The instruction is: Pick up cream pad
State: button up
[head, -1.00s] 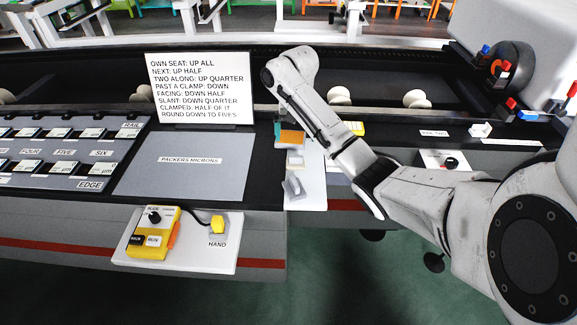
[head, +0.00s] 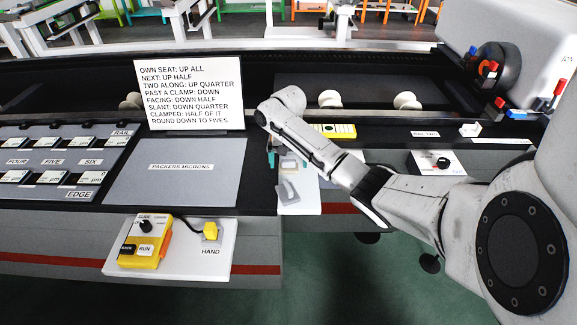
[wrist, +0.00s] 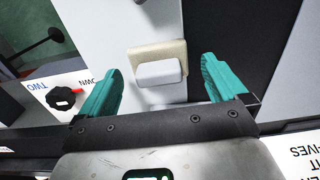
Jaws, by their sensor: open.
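A cream pad (wrist: 157,53) with a paler white block on its near part lies on a light panel in the wrist view. In the head view a small pale piece (head: 290,164) on the white panel appears to be the same pad. My gripper (wrist: 160,72) is open, with one teal finger on each side of the pad and a gap to both. Nothing is held. How far the fingertips are above the panel is hard to tell. My arm partly hides this spot in the head view.
A grey angled piece (head: 287,191) sits on the white panel (head: 300,207) in front of the pad. A yellow block (head: 333,131) and a black knob (head: 443,162) are to the right.

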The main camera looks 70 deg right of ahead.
jog(key=shift+f, duration=0.25)
jog(key=shift+c, duration=0.5)
jog(key=c, duration=1)
